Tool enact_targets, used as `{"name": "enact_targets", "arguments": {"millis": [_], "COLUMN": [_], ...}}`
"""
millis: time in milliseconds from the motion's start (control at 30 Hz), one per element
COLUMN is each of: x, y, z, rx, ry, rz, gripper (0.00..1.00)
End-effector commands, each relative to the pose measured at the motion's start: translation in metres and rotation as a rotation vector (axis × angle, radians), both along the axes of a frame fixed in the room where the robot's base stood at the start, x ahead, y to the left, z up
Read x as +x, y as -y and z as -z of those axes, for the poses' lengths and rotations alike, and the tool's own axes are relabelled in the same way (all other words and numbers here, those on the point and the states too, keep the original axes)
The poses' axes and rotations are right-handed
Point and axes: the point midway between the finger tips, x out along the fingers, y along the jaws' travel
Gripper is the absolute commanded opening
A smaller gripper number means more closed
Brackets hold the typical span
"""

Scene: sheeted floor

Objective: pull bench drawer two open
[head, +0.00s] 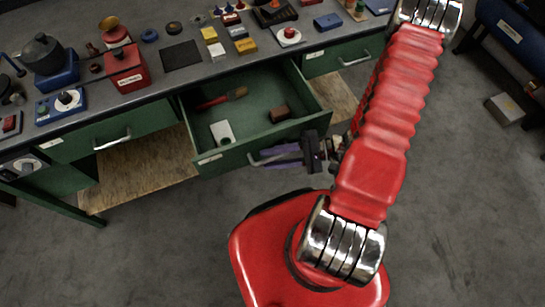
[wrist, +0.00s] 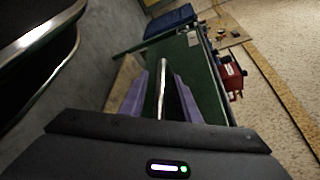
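The bench's middle green drawer (head: 235,150) is pulled well out, its inside in plain view in the head view. I cannot read the number on its label. It holds a red-handled tool, a white piece and a brown block. Its metal bar handle (head: 262,160) is on the front, towards the right; it also shows in the wrist view (wrist: 162,85). My gripper (head: 280,158) is at this handle. In the wrist view the purple fingers stand on either side of the bar, with a gap showing on both sides.
Other green drawers are shut, one on the left (head: 85,142) and one on the right (head: 340,56). The bench top (head: 160,95) carries boxes, blocks and devices. A wooden lower shelf (head: 140,170) lies beneath. A small box (head: 504,109) lies on the floor at right; the front floor is clear.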

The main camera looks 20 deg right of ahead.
Motion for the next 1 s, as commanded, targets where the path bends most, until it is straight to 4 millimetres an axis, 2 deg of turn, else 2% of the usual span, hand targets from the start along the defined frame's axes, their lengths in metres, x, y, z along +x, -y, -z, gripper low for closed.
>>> {"name": "enact_targets", "arguments": {"millis": [167,367,1000], "x": [-0.001,-0.008,-0.039], "y": [0.007,0.025,0.117], "z": [-0.002,-0.006,-0.025], "rx": [0.000,0.000,-0.002], "ry": [0.001,0.002,0.001], "rz": [0.004,0.005,0.004], "gripper": [0.29,0.29,0.29]}}
